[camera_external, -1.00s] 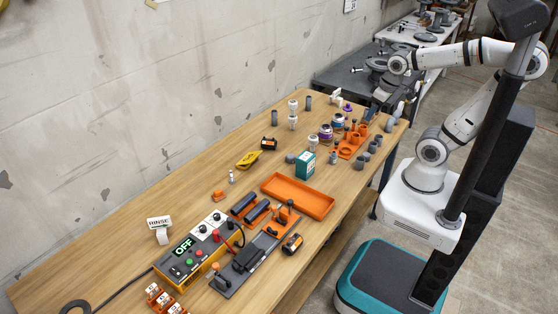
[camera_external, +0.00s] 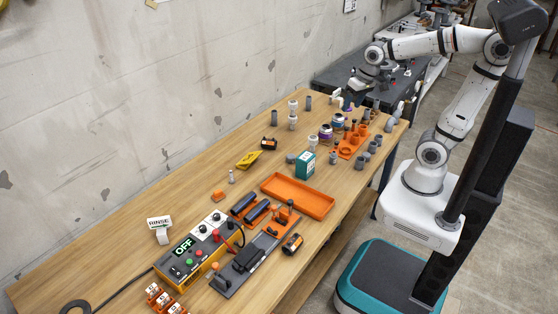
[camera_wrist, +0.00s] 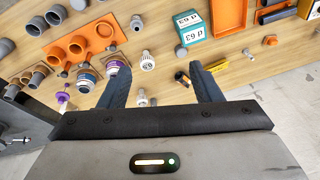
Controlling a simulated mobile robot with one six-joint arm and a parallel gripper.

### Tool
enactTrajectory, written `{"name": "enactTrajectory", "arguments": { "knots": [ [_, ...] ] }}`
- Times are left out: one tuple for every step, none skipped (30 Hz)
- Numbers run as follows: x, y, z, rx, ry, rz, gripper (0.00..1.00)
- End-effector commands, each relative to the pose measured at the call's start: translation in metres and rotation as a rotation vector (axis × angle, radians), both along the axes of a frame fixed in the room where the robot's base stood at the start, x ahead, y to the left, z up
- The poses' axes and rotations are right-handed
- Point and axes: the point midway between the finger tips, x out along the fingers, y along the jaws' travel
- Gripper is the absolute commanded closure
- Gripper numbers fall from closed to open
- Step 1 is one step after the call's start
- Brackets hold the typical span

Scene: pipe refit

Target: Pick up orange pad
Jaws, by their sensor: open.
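A small orange piece (camera_external: 218,196), which may be the orange pad, lies on the wooden table (camera_external: 130,225), left of the orange tray. A small orange piece also shows in the wrist view (camera_wrist: 270,40) at the right; its exact shape is too small to tell. My gripper (camera_external: 350,97) is above the table's far end, well away from that piece. In the wrist view my gripper (camera_wrist: 160,68) has its two dark fingers spread apart, with nothing between them.
An orange tray (camera_external: 298,195) and a green-white box (camera_external: 305,166) stand mid-table. An orange holder (camera_external: 352,147), jars and grey pipe fittings crowd the far end. A yellow tool (camera_external: 249,160) lies nearby. A control box (camera_external: 190,257) stands in front. The wall borders the left.

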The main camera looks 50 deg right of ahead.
Motion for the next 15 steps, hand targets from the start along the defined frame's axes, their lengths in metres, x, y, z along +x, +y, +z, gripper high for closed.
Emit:
{"name": "enactTrajectory", "arguments": {
  "knots": [
    [0.024, 0.012, -0.003, 0.030, 0.013, -0.055, 0.42],
    [0.037, 0.018, -0.003, 0.050, 0.018, -0.094, 0.42],
    [0.054, 0.027, -0.003, 0.078, 0.025, -0.146, 0.42],
    [0.067, 0.034, -0.004, 0.098, 0.031, -0.186, 0.42],
    [0.079, 0.042, -0.005, 0.116, 0.039, -0.224, 0.42],
    [0.095, 0.053, -0.007, 0.143, 0.049, -0.276, 0.42],
    [0.108, 0.060, -0.010, 0.161, 0.057, -0.315, 0.42],
    [0.119, 0.069, -0.012, 0.179, 0.066, -0.354, 0.42],
    [0.135, 0.080, -0.016, 0.204, 0.077, -0.406, 0.42],
    [0.147, 0.089, -0.020, 0.222, 0.087, -0.445, 0.42],
    [0.158, 0.099, -0.024, 0.239, 0.098, -0.485, 0.42],
    [0.173, 0.111, -0.031, 0.263, 0.113, -0.538, 0.42],
    [0.183, 0.121, -0.036, 0.279, 0.124, -0.575, 0.42],
    [0.194, 0.131, -0.042, 0.296, 0.135, -0.616, 0.42],
    [0.207, 0.145, -0.050, 0.317, 0.152, -0.668, 0.42]
  ]
}}
